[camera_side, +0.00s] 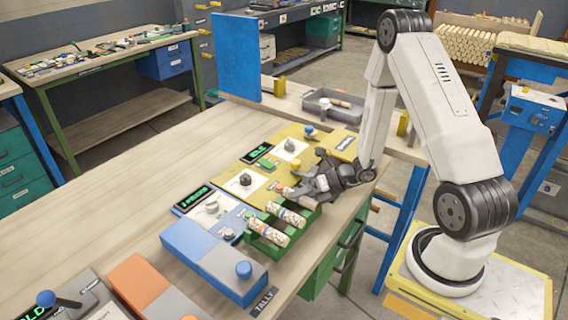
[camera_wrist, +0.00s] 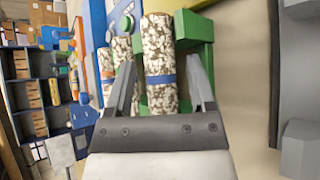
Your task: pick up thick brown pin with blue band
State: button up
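A thick pin with brown-and-white speckles and a blue band (camera_wrist: 159,95) lies between the fingers of my gripper (camera_wrist: 161,62) in the wrist view. The fingers are open, with a gap on each side of the pin. A second speckled pin (camera_wrist: 121,50) lies to its left, partly hidden by the left finger. In the side view my gripper (camera_side: 289,190) is low at the far end of the green rack (camera_side: 270,250). Speckled pins (camera_side: 287,213) lie across this rack; the nearest pin (camera_side: 268,230) is clear of the gripper. My gripper hides part of the far end.
A blue-and-grey box with a blue knob (camera_side: 215,262) stands beside the rack. Yellow and white panels with knobs (camera_side: 247,181) sit behind it. A grey bin (camera_side: 335,104) holds another pin farther back. The tabletop (camera_side: 120,190) at left is bare.

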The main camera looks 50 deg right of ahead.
grip_shut()
jog(key=shift+r, duration=0.15)
jog(key=shift+r, duration=4.85)
jog(key=shift+d, duration=0.1)
